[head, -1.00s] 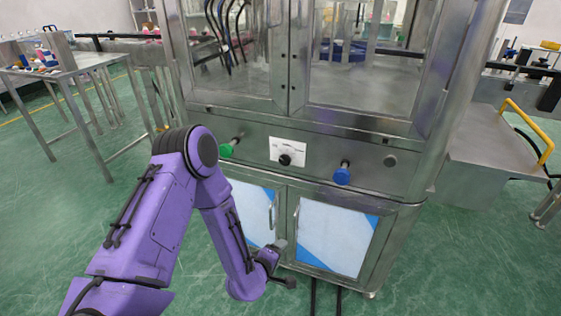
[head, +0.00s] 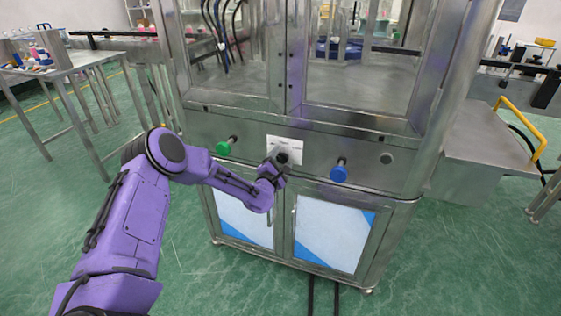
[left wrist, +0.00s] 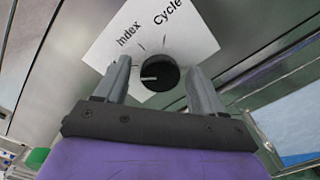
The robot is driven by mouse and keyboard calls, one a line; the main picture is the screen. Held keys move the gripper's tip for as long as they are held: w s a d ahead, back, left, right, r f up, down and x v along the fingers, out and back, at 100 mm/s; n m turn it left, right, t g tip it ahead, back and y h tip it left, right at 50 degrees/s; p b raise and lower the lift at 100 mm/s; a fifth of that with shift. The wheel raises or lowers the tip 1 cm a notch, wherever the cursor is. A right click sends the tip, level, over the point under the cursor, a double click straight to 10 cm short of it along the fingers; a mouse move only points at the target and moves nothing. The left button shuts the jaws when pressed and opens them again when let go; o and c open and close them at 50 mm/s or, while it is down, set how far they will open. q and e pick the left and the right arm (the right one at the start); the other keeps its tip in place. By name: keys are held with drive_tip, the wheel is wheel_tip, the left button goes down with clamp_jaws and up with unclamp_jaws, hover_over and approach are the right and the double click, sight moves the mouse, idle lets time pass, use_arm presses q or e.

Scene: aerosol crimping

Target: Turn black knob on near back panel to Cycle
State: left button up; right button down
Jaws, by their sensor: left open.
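The black knob (left wrist: 158,73) sits on a white label (left wrist: 200,40) with the words "Index" and "Cycle". Its white pointer mark points left in the left wrist view, not at "Cycle". In the head view the label (head: 284,144) is on the steel front panel, and the knob is mostly hidden by my gripper. My left gripper (left wrist: 158,66) is open, with one finger on each side of the knob and visible gaps to it. In the head view the left gripper (head: 278,165) is right in front of the label. My right gripper is not in view.
A green knob (head: 223,148) is left of the label and a blue knob (head: 339,173) is right of it. Cabinet doors (head: 330,232) are below. A steel table (head: 85,62) stands at the left, and a yellow handle (head: 540,140) is at the right.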

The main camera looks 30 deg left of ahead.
use_arm(q)
drive_tip(key=c, duration=1.1)
drive_tip(key=shift+o, duration=0.2)
drive_tip(key=shift+f+m, duration=0.1)
drive_tip(key=shift+m, duration=0.3)
drive_tip(key=m+b, duration=0.1)
drive_tip(key=m, duration=0.2)
drive_tip(key=shift+m, duration=0.3)
drive_tip(key=m+b, duration=0.1)
drive_tip(key=m, duration=0.4)
drive_tip(key=shift+m, duration=0.3)
drive_tip(key=m, duration=0.5)
drive_tip(key=shift+b, duration=0.35)
drive_tip(key=shift+m+b, duration=0.3)
drive_tip(key=shift+m, duration=2.2)
